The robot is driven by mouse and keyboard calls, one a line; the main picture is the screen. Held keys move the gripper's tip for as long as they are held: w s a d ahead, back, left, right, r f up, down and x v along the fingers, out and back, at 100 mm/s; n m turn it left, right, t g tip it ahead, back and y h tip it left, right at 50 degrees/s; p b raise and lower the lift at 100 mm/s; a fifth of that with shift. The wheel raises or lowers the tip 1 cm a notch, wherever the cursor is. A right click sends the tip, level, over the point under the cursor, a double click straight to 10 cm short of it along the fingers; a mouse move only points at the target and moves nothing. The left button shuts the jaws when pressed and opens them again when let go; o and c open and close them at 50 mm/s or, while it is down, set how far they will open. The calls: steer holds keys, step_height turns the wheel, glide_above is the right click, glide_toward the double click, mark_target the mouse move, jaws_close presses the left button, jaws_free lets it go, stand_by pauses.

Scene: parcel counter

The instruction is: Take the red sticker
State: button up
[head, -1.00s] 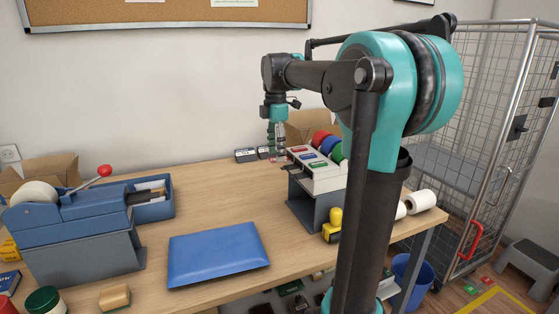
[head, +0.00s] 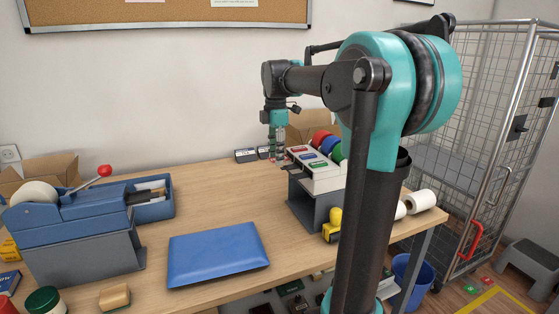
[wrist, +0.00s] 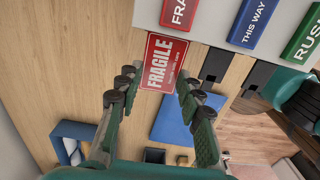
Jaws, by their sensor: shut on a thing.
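The red sticker (wrist: 163,62), printed FRAGILE in white, is between my fingertips at the front edge of the label dispenser (head: 322,182). My gripper (wrist: 160,84) is shut on it, with one finger at each side. In the head view my gripper (head: 277,155) points down at the dispenser's left side, and the sticker is too small there to make out clearly. The dispenser's top carries a red, a blue and a green label plate, the red one (wrist: 180,12) nearest the sticker.
A blue padded envelope (head: 218,254) lies on the table's middle. A blue tape machine (head: 75,220) and a blue tray (head: 152,208) stand at the left. A yellow-handled stamp (head: 333,226) is in front of the dispenser. A wire cage (head: 490,130) stands at the right.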

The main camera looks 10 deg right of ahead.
steer(key=shift+a+r, duration=0.1)
steer(key=shift+r, duration=0.05)
steer(key=shift+s+a+r, duration=0.1)
steer(key=shift+a+r, duration=0.15)
steer(key=shift+r, duration=0.45)
steer(key=shift+a+r, duration=0.25)
steer(key=shift+r, duration=0.45)
steer(key=shift+r, duration=0.1)
step_height(320, 180, up, 9)
steer(key=d, duration=0.1)
steer(key=shift+d, duration=0.1)
